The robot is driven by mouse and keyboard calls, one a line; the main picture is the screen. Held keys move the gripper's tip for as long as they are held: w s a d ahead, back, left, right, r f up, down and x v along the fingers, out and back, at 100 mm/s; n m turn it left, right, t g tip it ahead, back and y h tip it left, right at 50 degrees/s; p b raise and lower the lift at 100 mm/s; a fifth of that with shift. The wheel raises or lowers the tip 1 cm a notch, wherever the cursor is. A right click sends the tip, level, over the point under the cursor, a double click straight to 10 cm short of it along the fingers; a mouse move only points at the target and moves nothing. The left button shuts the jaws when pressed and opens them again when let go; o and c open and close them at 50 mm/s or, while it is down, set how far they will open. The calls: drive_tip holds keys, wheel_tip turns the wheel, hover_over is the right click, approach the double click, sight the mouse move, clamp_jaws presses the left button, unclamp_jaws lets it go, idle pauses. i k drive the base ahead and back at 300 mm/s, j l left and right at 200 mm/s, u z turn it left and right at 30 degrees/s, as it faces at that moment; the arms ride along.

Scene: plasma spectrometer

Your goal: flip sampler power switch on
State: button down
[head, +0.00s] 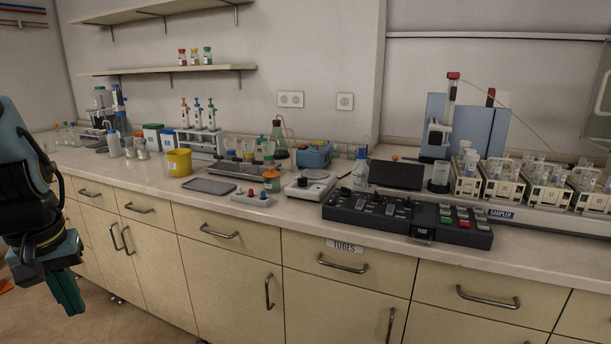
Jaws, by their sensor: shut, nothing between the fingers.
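The sampler (481,128) stands at the right of the counter, a blue-grey unit with an upright probe and racks of vials along its base. A "SAMPLER" label (501,213) is on the base's front edge. A black control panel (345,212) with several knobs, sliders and coloured buttons lies in front of it. I cannot make out which control is the sampler power switch or its position. My gripper (69,294) hangs at the far left, below counter height and in front of the cabinets. It is shut and empty, far from the sampler and the panel.
The pale counter (225,212) holds a yellow bin (179,163), a grey tablet (209,186), a white round device (310,185), a dark screen (396,175) and glassware. Cabinets with protruding handles (343,263) run beneath it.

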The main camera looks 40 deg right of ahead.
sight(331, 200)
drive_tip(key=i+j+z, duration=0.1)
drive_tip(key=i+z, duration=0.35)
drive_tip(key=i+j+z, duration=0.4)
drive_tip(key=i, duration=0.15)
drive_tip(key=i+j+z, duration=0.3)
drive_tip(key=i+z, duration=0.15)
drive_tip(key=i+j+z, duration=0.4)
drive_tip(key=j, duration=0.15)
drive_tip(key=k, duration=0.05)
